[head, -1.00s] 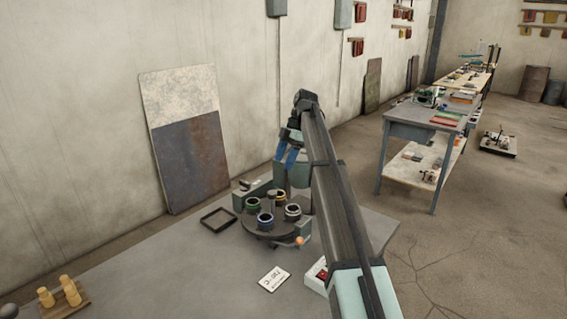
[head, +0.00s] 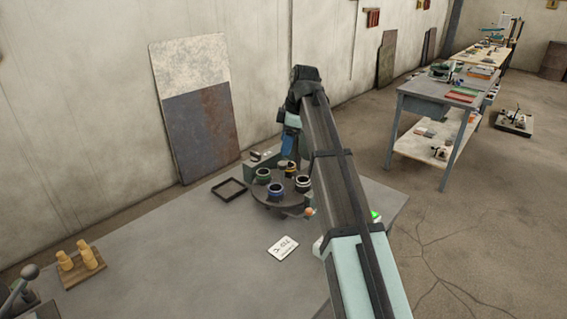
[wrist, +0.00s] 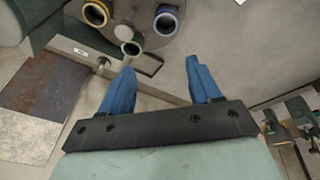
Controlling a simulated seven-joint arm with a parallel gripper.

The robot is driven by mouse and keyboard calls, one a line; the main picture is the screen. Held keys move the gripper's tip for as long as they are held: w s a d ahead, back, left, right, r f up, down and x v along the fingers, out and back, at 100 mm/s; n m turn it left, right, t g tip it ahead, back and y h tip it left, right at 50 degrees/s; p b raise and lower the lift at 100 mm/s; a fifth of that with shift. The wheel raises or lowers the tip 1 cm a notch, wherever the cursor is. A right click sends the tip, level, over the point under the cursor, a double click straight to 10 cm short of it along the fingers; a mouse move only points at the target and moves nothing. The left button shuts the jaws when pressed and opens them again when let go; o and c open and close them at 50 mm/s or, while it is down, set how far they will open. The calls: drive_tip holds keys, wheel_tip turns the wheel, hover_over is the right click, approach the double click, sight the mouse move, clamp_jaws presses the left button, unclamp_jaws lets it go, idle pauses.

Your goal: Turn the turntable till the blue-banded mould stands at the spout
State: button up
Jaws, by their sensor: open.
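The round dark turntable (head: 262,194) stands on the grey bench, and its edge also shows in the wrist view (wrist: 190,38). The blue-banded mould (head: 276,190) is at its near side in the head view and at the upper right in the wrist view (wrist: 167,20). A green-banded mould (head: 263,175) is at the left, a yellow-banded one (head: 287,167) at the back and a pale-rimmed one (head: 303,184) at the right. My gripper (wrist: 160,68) has its blue fingers apart and empty, above and beyond the turntable. I cannot clearly make out the spout.
An orange knob (head: 309,211) sits at the turntable's near right edge. A dark square frame (head: 230,190) and a white card (head: 283,248) lie on the bench. A green light (head: 375,217) shows beside my arm. A wooden stand with pegs (head: 80,262) is at the left.

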sight(283, 163)
drive_tip(key=w+f+m, duration=0.2)
drive_tip(key=f+m, duration=0.2)
drive_tip(key=w+f+m+t, duration=0.1)
drive_tip(key=w+f+m, duration=0.2)
drive_tip(key=f+m, duration=0.1)
drive_tip(key=w+f+m+t, duration=0.1)
drive_tip(key=w+f+m, duration=0.1)
drive_tip(key=f+m, duration=0.2)
drive_tip(key=shift+w+a+f+m+h, duration=0.25)
drive_tip(key=shift+w+f+m+h, duration=0.05)
drive_tip(key=shift+m+h, duration=0.1)
idle(0.5)
drive_tip(key=shift+c, duration=0.2)
clamp_jaws()
idle(0.4)
